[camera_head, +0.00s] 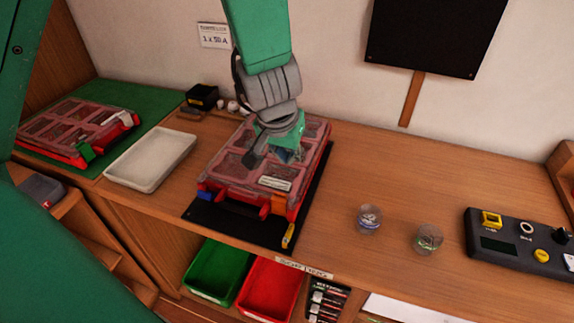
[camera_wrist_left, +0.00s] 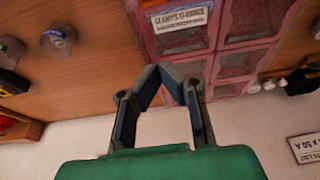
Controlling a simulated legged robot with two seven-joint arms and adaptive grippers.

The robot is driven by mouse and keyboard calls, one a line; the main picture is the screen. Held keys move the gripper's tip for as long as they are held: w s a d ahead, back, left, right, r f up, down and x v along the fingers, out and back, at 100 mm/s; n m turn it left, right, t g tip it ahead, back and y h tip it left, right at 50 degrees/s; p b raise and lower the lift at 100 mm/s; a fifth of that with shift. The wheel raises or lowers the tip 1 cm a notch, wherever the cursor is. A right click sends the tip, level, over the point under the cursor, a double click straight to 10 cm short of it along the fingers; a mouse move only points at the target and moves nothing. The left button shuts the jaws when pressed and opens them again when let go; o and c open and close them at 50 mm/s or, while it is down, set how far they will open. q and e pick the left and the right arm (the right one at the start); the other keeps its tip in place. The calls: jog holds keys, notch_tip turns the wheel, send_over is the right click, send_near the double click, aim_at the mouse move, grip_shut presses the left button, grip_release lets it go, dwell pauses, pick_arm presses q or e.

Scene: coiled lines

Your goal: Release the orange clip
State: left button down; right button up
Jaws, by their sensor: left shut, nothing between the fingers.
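The orange clip (camera_head: 278,204) is on the front edge of a red case with a clear lid (camera_head: 228,165), right of a blue clip (camera_head: 205,192). The case lies on a black mat (camera_head: 225,222). My left gripper (camera_head: 256,157) is over the middle of the lid, behind the orange clip and apart from it. In the left wrist view its fingers (camera_wrist_left: 165,74) come together at the tips with nothing between them. My right gripper is not in view.
A second red case (camera_head: 75,130) with a green clip lies on a green mat at left. A white tray (camera_head: 152,159) stands between the cases. Two small clear round containers (camera_head: 368,219) and a black control box (camera_head: 520,243) are at right. Green and red bins sit below the bench edge.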

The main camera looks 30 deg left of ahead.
aim_at(286, 190)
pick_arm(q)
jog(key=b+x, duration=0.3)
jog(key=x, duration=0.6)
jog(key=shift+s, duration=0.1)
jog(key=s, duration=0.2)
jog(key=s+b, duration=0.1)
jog(key=shift+s+d+r, duration=0.2)
jog(key=shift+d+r, duration=0.05)
jog(key=shift+d, duration=0.05)
jog(key=shift+s+d, duration=0.1)
jog(key=shift+s, duration=0.15)
jog(key=shift+w, duration=0.1)
